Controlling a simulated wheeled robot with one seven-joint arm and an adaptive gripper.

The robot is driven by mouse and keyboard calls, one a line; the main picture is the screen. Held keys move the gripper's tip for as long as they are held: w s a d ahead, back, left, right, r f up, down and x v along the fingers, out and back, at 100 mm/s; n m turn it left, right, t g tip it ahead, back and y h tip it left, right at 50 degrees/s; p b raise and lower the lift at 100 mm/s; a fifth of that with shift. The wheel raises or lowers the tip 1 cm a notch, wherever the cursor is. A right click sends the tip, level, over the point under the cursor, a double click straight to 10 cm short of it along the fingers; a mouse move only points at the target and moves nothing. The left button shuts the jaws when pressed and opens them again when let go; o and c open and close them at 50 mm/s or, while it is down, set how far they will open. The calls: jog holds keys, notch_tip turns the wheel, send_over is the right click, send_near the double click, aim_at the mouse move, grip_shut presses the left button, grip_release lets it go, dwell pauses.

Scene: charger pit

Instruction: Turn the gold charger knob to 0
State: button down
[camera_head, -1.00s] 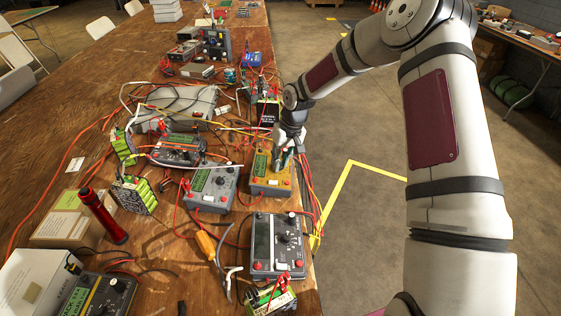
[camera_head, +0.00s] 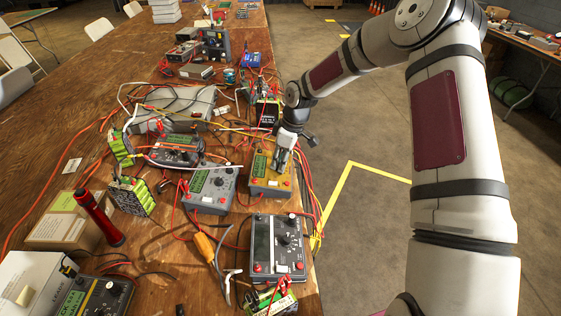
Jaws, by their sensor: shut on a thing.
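The gold charger (camera_head: 262,184) sits near the right edge of the wooden table, with a green screen on its left and red parts on its front. My gripper (camera_head: 281,166) reaches down onto the right part of its top face. It is shut on the charger's knob, which the fingers hide. I cannot read which number the knob points to.
A grey charger (camera_head: 212,190) stands close on the left, and a larger dark-faced device (camera_head: 278,246) stands in front. Red and yellow cables (camera_head: 309,195) hang along the table's right edge. A black box (camera_head: 267,113) stands behind. The floor on the right is clear.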

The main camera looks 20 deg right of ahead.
aim_at(289, 170)
jog(key=shift+n, duration=0.5)
jog(key=c, duration=1.5)
grip_release()
jog(key=v, duration=1.2)
